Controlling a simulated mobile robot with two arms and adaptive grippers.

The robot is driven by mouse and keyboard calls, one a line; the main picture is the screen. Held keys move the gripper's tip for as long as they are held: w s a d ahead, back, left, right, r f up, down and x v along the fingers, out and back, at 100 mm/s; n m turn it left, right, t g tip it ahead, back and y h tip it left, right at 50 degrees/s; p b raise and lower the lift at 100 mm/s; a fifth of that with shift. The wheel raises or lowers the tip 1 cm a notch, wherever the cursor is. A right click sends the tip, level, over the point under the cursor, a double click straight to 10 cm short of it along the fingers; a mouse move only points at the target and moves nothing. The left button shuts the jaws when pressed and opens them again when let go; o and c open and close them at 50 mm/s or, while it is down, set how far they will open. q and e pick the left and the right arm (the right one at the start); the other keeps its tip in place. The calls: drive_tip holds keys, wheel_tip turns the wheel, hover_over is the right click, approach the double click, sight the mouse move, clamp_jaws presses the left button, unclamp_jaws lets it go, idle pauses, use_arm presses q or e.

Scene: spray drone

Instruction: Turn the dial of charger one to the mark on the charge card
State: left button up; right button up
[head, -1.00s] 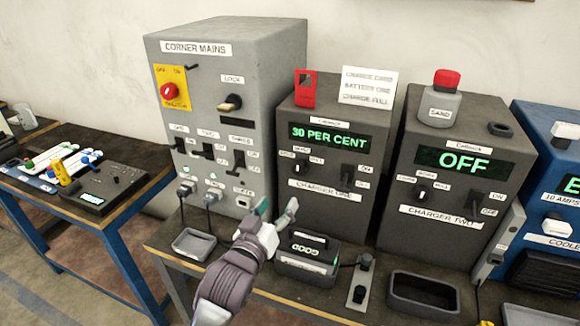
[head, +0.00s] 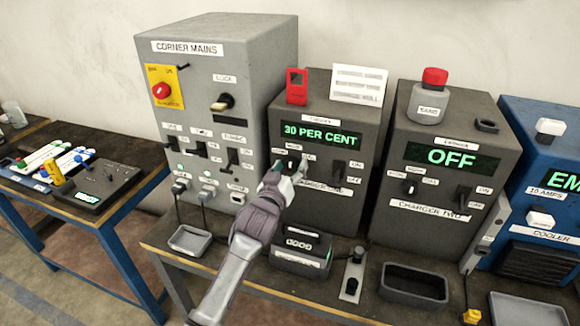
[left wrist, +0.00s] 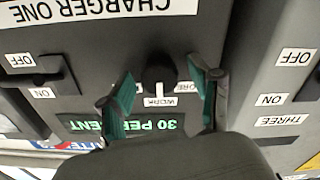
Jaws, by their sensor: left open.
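Charger one (head: 330,205) is a dark grey box with a green display (head: 321,135) reading 30 PER CENT. Its black dial (left wrist: 160,72) shows in the upside-down left wrist view, with its white pointer line toward the WORK label (left wrist: 160,101). A label ending in ORE is partly hidden by a finger. The white charge card (head: 358,84) stands on top of charger one; earlier its last line reads CHARGE FULL. My left gripper (head: 288,170) is open at the dial, its green-padded fingers (left wrist: 163,85) on either side; contact is unclear. My right gripper is not in view.
Charger one's ON/OFF switch (head: 339,171) is just right of the dial. Charger two (head: 425,225), reading OFF, stands to the right. The corner mains box (head: 222,120) is close on the left. A battery (head: 301,252) and trays (head: 413,287) line the bench front.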

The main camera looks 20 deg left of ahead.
use_arm(q)
drive_tip(key=c, duration=1.1)
drive_tip(key=shift+c, duration=0.2)
drive_tip(key=shift+m, duration=0.3)
drive_tip(key=m+p, duration=0.1)
drive_tip(key=m, duration=0.2)
drive_tip(key=m+p, duration=0.1)
drive_tip(key=m, duration=0.2)
drive_tip(key=shift+m, duration=0.4)
drive_tip(key=shift+d+m, duration=0.1)
drive_tip(key=shift+m, duration=1.2)
